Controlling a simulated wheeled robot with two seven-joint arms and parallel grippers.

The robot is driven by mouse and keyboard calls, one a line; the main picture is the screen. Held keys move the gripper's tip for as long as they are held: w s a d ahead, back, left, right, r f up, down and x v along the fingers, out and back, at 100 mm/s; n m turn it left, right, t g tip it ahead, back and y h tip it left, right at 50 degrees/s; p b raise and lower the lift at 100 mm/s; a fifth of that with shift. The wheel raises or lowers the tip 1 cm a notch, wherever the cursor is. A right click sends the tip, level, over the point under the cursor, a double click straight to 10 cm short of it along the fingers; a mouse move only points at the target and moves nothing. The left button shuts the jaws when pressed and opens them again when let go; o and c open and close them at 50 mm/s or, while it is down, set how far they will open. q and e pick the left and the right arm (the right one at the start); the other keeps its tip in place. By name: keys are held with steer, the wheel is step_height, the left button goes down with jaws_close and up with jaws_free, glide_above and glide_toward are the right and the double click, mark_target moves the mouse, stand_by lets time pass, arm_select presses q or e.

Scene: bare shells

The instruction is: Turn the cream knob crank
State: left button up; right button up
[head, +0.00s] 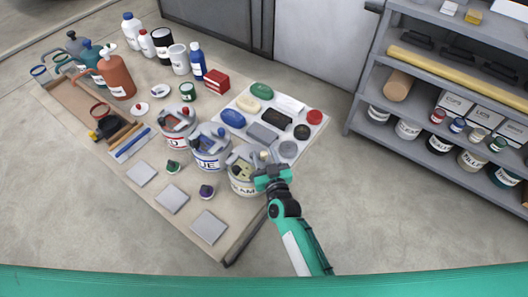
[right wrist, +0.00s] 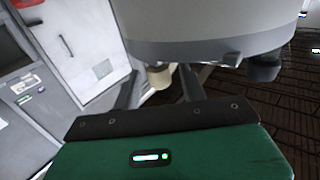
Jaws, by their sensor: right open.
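In the right wrist view the cream knob (right wrist: 158,77) is between the two fingers of my open right gripper (right wrist: 161,90), below a large pale rounded body. A gap shows on the knob's left; whether a finger touches it on the right I cannot tell. My left gripper is not in view.
The blue-labelled tin (head: 208,162) and red-labelled tin (head: 178,141) stand close to the left. A white tray (head: 318,128) with several coloured pieces lies behind. Grey square plates (head: 209,228) lie in front. A grey shelf (head: 355,100) stands right; floor between is clear.

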steer(key=shift+w+a, duration=0.15)
steer(key=shift+w, duration=0.3)
jaws_close()
steer(key=shift+f, duration=0.1)
